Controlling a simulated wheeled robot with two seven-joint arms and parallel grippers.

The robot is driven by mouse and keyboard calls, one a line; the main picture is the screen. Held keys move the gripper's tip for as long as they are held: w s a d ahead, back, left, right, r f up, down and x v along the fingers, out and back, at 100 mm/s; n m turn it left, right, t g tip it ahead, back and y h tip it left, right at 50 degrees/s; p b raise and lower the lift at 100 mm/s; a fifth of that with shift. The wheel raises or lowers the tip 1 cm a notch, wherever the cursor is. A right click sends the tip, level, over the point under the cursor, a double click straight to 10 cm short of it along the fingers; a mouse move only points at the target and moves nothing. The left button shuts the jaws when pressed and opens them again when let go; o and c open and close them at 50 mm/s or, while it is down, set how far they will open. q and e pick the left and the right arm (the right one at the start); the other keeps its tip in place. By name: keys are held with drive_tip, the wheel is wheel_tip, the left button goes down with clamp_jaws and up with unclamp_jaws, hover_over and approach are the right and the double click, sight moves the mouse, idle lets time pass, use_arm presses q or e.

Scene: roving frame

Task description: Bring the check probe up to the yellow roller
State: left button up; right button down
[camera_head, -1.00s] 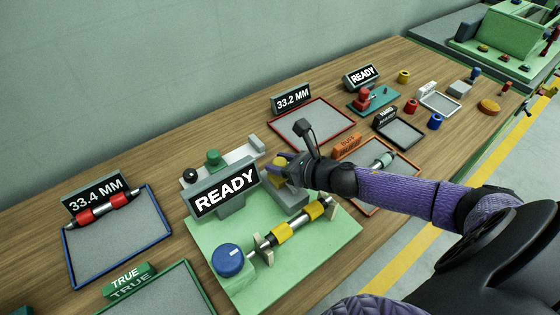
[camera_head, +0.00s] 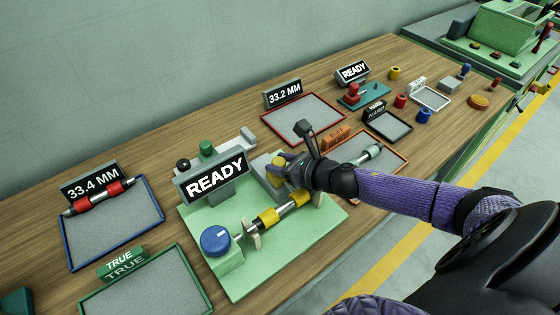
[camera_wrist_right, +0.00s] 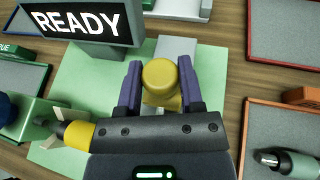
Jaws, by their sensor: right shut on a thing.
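My right gripper (camera_head: 279,168) is shut on the yellow knob of the check probe (camera_wrist_right: 160,82), with one purple finger on each side in the right wrist view. The probe's grey body (camera_head: 262,166) shows beside the fingers in the head view; its tip is hidden. The yellow roller (camera_head: 268,218), a shaft with yellow bands, lies across stands on the green fixture (camera_head: 243,284), in front of the gripper. In the wrist view one yellow band (camera_wrist_right: 79,134) shows at lower left, partly covered by my wrist. I cannot tell whether probe and roller touch. My left gripper is out of view.
A blue knob (camera_head: 215,239) stands at the roller's left end. A READY sign (camera_head: 213,177) stands behind the roller. A blue-rimmed tray (camera_head: 112,226) with a red-banded roller and a green-rimmed tray (camera_head: 150,286) lie left. A red-rimmed tray (camera_head: 303,117) lies behind.

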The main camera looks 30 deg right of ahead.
drive_tip(key=shift+s+f, duration=0.1)
drive_tip(key=shift+f, duration=0.05)
drive_tip(key=c, duration=0.5)
unclamp_jaws()
drive_tip(key=shift+c, duration=0.2)
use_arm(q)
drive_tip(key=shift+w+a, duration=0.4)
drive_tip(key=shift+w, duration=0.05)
use_arm(e)
drive_tip(key=o, duration=0.3)
drive_tip(key=p+v, duration=0.1)
drive_tip(key=v, duration=0.8)
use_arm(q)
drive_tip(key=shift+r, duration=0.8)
use_arm(e)
drive_tip(key=shift+s+d+r, duration=0.15)
drive_tip(key=shift+s+r, duration=0.1)
drive_tip(key=shift+s, duration=0.05)
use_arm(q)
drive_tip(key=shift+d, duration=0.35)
